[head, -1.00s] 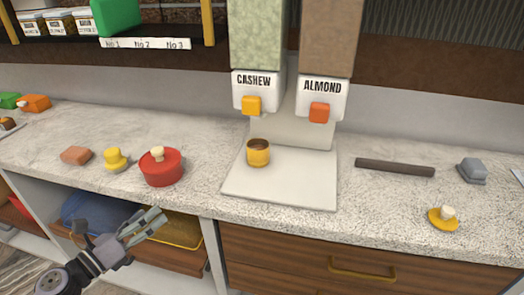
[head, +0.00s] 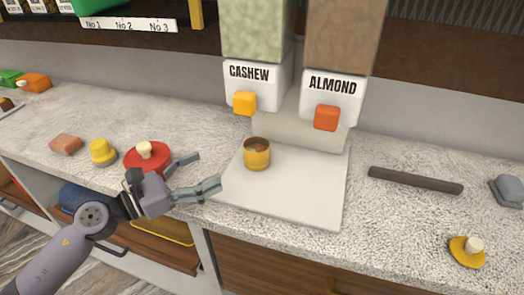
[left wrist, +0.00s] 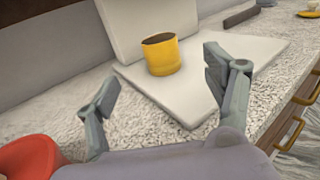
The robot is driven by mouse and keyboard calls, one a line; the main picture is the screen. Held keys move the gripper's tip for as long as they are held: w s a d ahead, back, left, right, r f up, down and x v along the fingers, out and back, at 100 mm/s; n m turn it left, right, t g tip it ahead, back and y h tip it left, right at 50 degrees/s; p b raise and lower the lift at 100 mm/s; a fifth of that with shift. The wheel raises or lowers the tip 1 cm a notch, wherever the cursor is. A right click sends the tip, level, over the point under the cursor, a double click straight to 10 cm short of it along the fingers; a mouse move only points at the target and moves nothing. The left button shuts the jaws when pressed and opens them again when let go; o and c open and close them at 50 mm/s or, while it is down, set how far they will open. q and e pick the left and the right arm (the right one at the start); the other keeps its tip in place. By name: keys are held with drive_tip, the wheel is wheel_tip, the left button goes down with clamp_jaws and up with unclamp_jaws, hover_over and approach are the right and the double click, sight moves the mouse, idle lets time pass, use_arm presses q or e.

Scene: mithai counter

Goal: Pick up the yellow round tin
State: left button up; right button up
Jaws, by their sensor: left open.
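The yellow round tin (head: 257,156) stands upright on the pale tray of the dispenser, below the cashew spout. Its top is open and something brown shows inside. My left gripper (head: 207,172) is open and empty, just left of the tin and pointing toward it, with a gap between. In the left wrist view the tin (left wrist: 162,57) stands ahead, between and beyond the two spread fingertips (left wrist: 160,72). My right gripper is in neither view.
A cashew dispenser (head: 253,88) and an almond dispenser (head: 331,98) stand over the pale tray (head: 290,200). A dark bar (head: 415,180) and a yellow dish with a knob (head: 467,252) lie at right.

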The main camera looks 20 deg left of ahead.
use_arm(q)
drive_tip(key=x, duration=0.1)
drive_tip(key=p+x, duration=0.1)
drive_tip(key=x, duration=0.2)
drive_tip(key=shift+r+p, duration=0.3)
drive_tip(key=shift+p, duration=0.1)
drive_tip(key=p, duration=0.2)
approach(266, 140)
drive_tip(key=shift+w+d+r, duration=0.3)
drive_tip(key=shift+d, duration=0.1)
drive_tip(key=shift+w+d+f, duration=0.15)
drive_tip(key=shift+w+d, duration=0.15)
drive_tip(key=shift+w, duration=0.1)
drive_tip(key=shift+w+d+p, duration=0.2)
drive_tip(key=shift+w+p, duration=0.1)
drive_tip(key=shift+p, duration=0.1)
drive_tip(key=p+x, duration=0.1)
drive_tip(key=x, duration=0.2)
drive_tip(key=shift+w+d, duration=0.15)
drive_tip(key=shift+w, duration=0.2)
drive_tip(key=shift+w+d+f, duration=0.15)
drive_tip(key=shift+w+d, duration=0.1)
drive_tip(key=shift+w, duration=0.05)
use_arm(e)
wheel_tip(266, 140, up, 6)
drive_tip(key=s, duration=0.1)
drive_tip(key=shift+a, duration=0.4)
